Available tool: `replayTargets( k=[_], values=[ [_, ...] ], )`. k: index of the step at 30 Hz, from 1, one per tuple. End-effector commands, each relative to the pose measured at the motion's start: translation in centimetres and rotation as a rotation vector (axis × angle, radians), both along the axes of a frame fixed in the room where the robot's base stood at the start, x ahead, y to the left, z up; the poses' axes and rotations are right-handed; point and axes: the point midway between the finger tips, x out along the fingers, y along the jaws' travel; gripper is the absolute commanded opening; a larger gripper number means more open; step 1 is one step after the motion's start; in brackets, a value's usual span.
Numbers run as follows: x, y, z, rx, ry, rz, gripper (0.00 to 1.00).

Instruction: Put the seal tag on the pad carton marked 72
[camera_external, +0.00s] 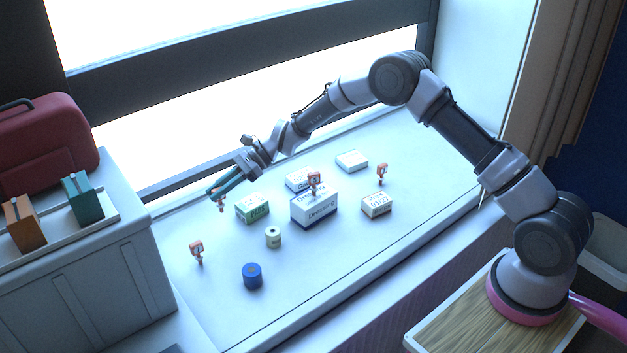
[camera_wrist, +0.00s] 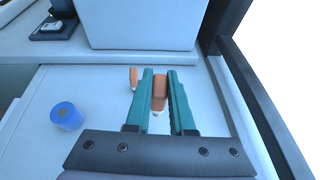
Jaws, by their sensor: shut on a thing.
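My gripper (camera_external: 214,192) is shut on an orange seal tag and holds it above the far left of the white counter. In the wrist view the seal tag (camera_wrist: 159,90) is between the teal fingers. A green-and-white carton (camera_external: 252,208) stands right of my gripper; its lettering is too small to read surely. A white-and-blue carton that seems to say "Dressing" (camera_external: 314,212) stands at centre. A small white carton (camera_external: 377,206) at right has print I cannot read surely. Another carton (camera_external: 298,180) is partly hidden behind the dressing carton. I cannot make out the mark 72.
Other orange tags stand at front left (camera_external: 197,251), at or behind the dressing carton (camera_external: 314,181) and near the right carton (camera_external: 382,172). A blue roll (camera_external: 252,275), a pale roll (camera_external: 273,237) and a flat white box (camera_external: 351,160) are on the counter. The front right is clear.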

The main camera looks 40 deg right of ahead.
Motion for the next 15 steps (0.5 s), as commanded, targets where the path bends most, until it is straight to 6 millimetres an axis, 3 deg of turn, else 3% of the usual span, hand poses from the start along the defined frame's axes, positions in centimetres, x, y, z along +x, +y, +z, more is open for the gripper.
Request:
replayTargets(
  k=[3,10,15],
  values=[
    [1.3,-3.3,2.1,0.000,-0.004,-0.082,0.00],
    [3.3,-9.6,4.8,-0.001,-0.002,-0.250,0.00],
    [3.6,-11.3,3.8,-0.001,0.004,-0.298,0.00]
  ],
)
